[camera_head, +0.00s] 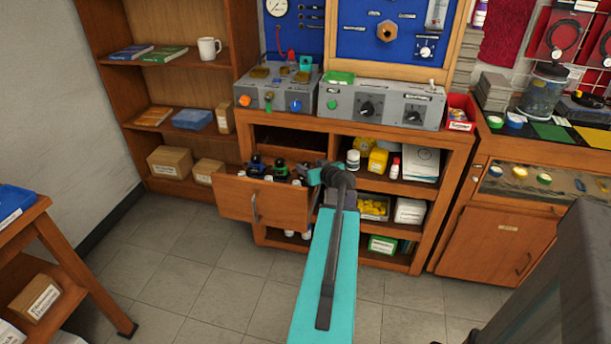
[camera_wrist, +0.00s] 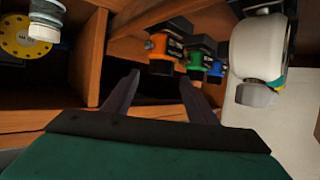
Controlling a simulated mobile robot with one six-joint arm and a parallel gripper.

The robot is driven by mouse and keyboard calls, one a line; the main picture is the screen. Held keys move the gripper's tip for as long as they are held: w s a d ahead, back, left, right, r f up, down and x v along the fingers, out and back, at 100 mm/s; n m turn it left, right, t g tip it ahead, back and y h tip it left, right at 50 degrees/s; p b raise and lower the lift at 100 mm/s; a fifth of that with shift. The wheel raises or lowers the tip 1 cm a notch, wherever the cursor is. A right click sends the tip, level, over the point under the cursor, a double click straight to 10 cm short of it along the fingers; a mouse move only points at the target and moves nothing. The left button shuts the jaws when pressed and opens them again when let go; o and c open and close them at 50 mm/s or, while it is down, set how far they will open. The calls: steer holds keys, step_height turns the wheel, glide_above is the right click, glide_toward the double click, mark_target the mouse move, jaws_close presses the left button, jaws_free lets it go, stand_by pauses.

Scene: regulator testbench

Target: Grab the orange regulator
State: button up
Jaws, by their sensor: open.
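The orange regulator (camera_wrist: 161,43) shows in the wrist view as an orange ring with a black body, at the near end of a row with a green regulator (camera_wrist: 195,62) and a blue regulator (camera_wrist: 215,68). The orange regulator appears just beyond the fingertips, with no visible contact. In the head view, the blue regulator (camera_head: 257,164) and green regulator (camera_head: 280,168) stand in the pulled-out drawer (camera_head: 235,197). There the orange one is not clearly visible near my gripper (camera_head: 316,174) and arm.
A large white rounded object (camera_wrist: 258,55) is close on the right. Shelves right of the drawer hold a white bottle (camera_head: 353,160) and a yellow container (camera_head: 378,161). Grey control boxes (camera_head: 385,103) stand on the bench above.

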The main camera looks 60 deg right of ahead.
mark_target(306, 163)
steer(key=shift+p+x, duration=0.6)
steer(key=shift+x, duration=1.75)
steer(key=shift+a, duration=0.1)
jaws_close()
